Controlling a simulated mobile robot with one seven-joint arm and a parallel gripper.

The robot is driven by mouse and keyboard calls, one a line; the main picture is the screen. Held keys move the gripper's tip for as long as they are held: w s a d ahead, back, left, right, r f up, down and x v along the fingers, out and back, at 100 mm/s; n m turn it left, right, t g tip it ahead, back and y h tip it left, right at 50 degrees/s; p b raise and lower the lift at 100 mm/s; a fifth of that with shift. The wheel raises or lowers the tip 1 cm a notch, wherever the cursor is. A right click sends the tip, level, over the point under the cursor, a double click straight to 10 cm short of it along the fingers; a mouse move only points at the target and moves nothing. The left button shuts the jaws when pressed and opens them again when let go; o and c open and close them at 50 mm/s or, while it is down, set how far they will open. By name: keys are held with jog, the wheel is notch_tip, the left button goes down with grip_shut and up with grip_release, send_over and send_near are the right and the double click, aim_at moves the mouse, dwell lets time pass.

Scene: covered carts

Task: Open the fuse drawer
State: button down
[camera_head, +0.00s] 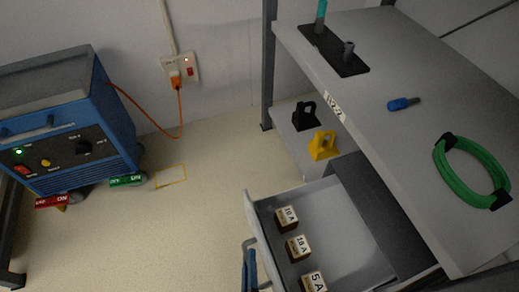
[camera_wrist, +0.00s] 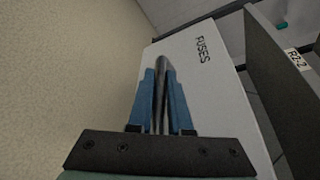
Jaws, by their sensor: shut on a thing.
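The fuse drawer (camera_head: 342,213) is pulled out from the grey cart in the head view, and its inside shows. Several labelled fuses stand in it, among them one marked 10 A (camera_head: 287,218), one marked 15 A (camera_head: 298,247) and one marked 5 A (camera_head: 313,281). In the wrist view the drawer front (camera_wrist: 205,75) is white and reads FUSES. My gripper (camera_wrist: 161,75) has its blue fingers shut on the dark bar handle (camera_wrist: 162,68). In the head view my gripper (camera_head: 250,262) shows at the drawer's front, at the bottom edge.
The cart's top shelf (camera_head: 410,55) overhangs the drawer, with a green cable coil (camera_head: 471,171) and a blue-handled tool (camera_head: 403,104) on it. Black (camera_head: 306,117) and yellow (camera_head: 323,146) padlock-like pieces sit below. A blue machine (camera_head: 70,125) stands left; floor between is mostly clear.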

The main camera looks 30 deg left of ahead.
jog(key=shift+s, duration=0.1)
jog(key=c, duration=0.8)
grip_release()
jog(key=shift+c, duration=0.2)
jog(key=p+v, duration=0.5)
jog(key=v, duration=0.8)
jog(key=shift+a, duration=0.1)
